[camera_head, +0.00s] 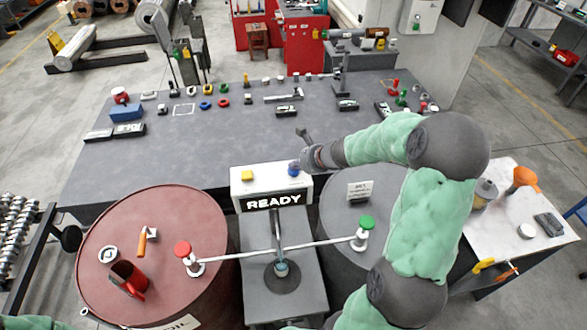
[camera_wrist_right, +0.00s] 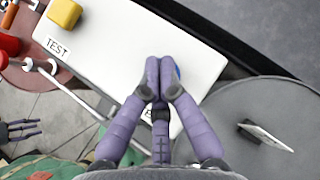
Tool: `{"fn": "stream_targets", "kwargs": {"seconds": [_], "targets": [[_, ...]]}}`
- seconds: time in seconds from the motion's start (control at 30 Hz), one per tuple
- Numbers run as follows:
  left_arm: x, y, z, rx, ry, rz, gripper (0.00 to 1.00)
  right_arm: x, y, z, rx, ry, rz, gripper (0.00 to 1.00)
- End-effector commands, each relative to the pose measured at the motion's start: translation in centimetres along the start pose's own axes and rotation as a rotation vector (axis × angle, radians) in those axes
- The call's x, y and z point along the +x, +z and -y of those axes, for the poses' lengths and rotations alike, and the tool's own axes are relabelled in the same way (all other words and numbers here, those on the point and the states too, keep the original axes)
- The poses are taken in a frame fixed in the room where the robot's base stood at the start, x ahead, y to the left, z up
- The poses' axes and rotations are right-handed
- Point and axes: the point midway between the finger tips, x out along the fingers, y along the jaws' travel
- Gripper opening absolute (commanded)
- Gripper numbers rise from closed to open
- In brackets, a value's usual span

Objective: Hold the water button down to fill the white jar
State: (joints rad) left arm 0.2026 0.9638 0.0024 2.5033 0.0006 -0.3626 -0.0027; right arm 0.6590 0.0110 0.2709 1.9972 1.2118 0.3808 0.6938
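The blue button (camera_head: 294,172) sits at the right of the white control box (camera_head: 235,190), whose display reads READY. My right gripper (camera_head: 296,165) is shut and empty, its fingertips at the blue button. In the right wrist view the closed fingers (camera_wrist_right: 163,75) cover most of the blue button (camera_wrist_right: 178,72); I cannot tell whether it is pressed. A yellow button (camera_head: 247,175) marked TEST is at the box's left. My left gripper (camera_wrist_right: 20,130) shows at the left edge of the wrist view, fingers apart. A small white cylinder (camera_head: 526,231) stands on the right side table; I cannot tell if it is the jar.
A red barrel (camera_head: 190,215) carries a red jug (camera_head: 127,280). A grey barrel (camera_head: 335,215) is partly behind my right arm. A rod with a red knob (camera_head: 183,249) and a green knob (camera_head: 366,222) spans between them. A grey workbench (camera_head: 215,140) lies behind.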

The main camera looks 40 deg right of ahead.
Motion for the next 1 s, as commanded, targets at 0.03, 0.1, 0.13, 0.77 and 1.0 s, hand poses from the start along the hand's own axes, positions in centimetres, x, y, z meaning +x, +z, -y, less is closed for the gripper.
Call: {"fn": "stream_targets", "kwargs": {"seconds": [0.03, 0.1, 0.13, 0.77, 1.0], "targets": [[0.0, 0.0, 0.0, 0.000, 0.000, 0.000, 0.40, 0.0, 0.0, -0.1, 0.000, 0.001, -0.001, 0.00], [0.0, 0.0, 0.0, 0.000, 0.000, 0.000, 0.40, 0.0, 0.0, -0.1, 0.000, 0.001, -0.001, 0.00], [0.0, 0.0, 0.0, 0.000, 0.000, 0.000, 0.40, 0.0, 0.0, -0.1, 0.000, 0.001, -0.001, 0.00], [-0.8, 0.0, -0.3, 0.000, 0.000, 0.000, 0.40, -0.6, 0.5, 0.1, 0.000, 0.002, -0.001, 0.00], [-1.6, 0.1, -0.6, 0.000, 0.000, 0.000, 0.40, -1.3, 1.2, 0.5, -0.001, 0.001, -0.001, 0.00]]}}
